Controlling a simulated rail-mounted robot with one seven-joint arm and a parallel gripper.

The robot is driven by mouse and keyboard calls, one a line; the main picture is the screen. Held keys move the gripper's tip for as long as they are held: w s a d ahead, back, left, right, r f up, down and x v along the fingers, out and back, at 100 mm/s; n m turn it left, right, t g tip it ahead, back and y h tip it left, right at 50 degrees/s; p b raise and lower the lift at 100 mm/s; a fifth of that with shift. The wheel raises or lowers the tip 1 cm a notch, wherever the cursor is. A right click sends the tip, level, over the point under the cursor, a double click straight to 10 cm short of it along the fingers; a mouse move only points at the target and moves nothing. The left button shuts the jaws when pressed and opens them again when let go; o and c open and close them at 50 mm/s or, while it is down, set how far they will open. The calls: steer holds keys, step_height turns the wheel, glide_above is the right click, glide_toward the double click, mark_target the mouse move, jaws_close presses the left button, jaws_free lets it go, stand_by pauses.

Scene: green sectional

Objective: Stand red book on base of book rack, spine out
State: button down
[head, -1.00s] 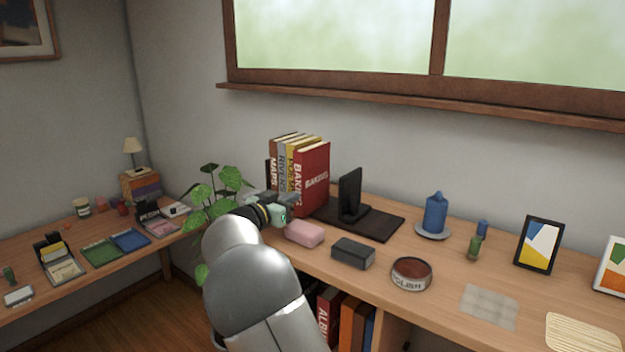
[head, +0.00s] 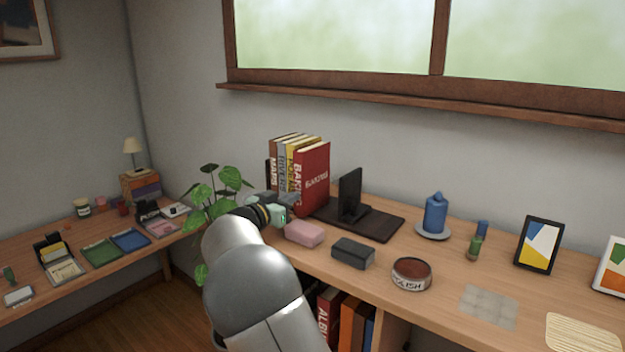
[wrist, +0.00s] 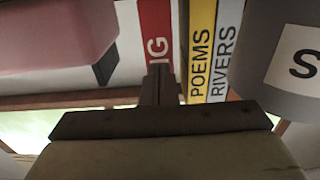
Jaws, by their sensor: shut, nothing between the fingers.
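The red book (head: 314,180), lettered BAKING, stands upright at the right end of a row of books, spine facing out. It is beside the yellow POEMS book (head: 292,168). The black book rack base (head: 378,222) with its upright plate (head: 350,194) extends right of the red book. My gripper (head: 293,199) is in front of the spines. The base under the books is hidden.
A pink block (head: 305,233) lies just in front of the books, with a dark grey box (head: 352,253) and a polish tin (head: 411,273) to its right. A blue candle (head: 435,215) stands farther right. A leafy plant (head: 215,190) is left of my gripper.

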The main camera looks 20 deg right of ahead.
steer(key=shift+w+d, duration=0.1)
stand_by(0.6)
steer(key=shift+w+d, duration=0.1)
steer(key=shift+d, duration=0.05)
steer(key=shift+d+r+p, duration=0.2)
steer(key=shift+p, duration=0.1)
steer(key=shift+p+v, duration=0.45)
steer(key=shift+v, duration=3.75)
steer(key=shift+w+a+f, duration=0.1)
steer(key=shift+w+f, duration=0.05)
steer(key=shift+f, duration=0.05)
